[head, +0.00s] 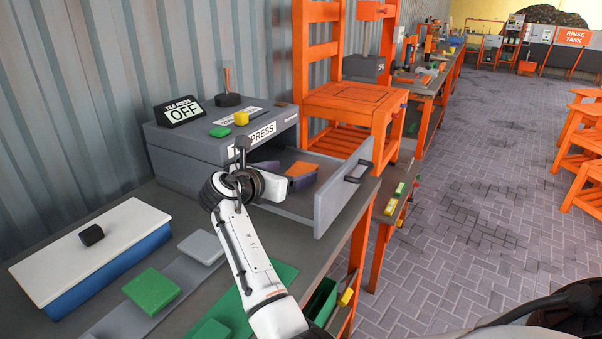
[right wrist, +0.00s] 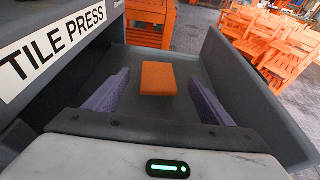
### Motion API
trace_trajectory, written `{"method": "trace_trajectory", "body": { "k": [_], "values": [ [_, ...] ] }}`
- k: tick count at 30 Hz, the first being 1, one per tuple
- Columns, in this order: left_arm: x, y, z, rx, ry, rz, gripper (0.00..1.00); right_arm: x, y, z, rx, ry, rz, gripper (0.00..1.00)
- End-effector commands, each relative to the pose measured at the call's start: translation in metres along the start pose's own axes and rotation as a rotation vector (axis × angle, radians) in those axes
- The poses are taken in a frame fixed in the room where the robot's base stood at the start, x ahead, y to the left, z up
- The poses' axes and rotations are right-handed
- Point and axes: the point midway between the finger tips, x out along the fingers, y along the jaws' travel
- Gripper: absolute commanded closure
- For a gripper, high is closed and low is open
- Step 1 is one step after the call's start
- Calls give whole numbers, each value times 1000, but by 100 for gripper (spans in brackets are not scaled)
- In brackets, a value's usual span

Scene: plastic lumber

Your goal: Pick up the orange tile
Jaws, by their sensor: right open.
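The orange tile (right wrist: 157,78) lies flat on the floor of the tile press's open grey drawer (right wrist: 180,58). In the head view the orange tile (head: 300,169) is partly hidden by a purple finger. My right gripper (right wrist: 160,80) is open, with one purple finger on each side of the tile and a visible gap on both sides. In the head view my right gripper (head: 285,174) reaches into the drawer from the front left. I cannot tell how far the fingertips are above the drawer floor. My left gripper is not in view.
The tile press (head: 220,135) has an OFF sign (head: 183,111) and a yellow button (head: 241,118) on top. Drawer walls and front (head: 340,196) surround the gripper. A green tile (head: 151,291), a grey tile (head: 201,247) and a white-topped blue block (head: 95,250) lie left.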

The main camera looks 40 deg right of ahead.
Motion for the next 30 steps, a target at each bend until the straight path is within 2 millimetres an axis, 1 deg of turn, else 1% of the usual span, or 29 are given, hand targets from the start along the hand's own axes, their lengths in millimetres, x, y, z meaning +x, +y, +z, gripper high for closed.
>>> {"method": "trace_trajectory", "body": {
  "k": [3,6,9,12,17,18,20,24,26,30],
  "values": [
    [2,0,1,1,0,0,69,19,1,-5,-2,1,-2,25],
    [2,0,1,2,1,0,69,34,1,-6,1,0,-2,25],
    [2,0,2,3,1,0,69,43,2,-6,0,1,0,25],
    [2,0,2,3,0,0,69,46,1,-6,0,1,0,25],
    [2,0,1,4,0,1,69,46,1,-6,0,1,0,25],
    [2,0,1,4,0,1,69,46,1,-6,0,1,0,28],
    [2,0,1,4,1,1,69,46,2,-6,0,1,0,38],
    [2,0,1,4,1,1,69,46,2,-6,0,1,0,62],
    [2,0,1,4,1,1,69,46,2,-6,0,1,0,72],
    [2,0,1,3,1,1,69,46,2,-6,0,0,0,72]
  ]
}}
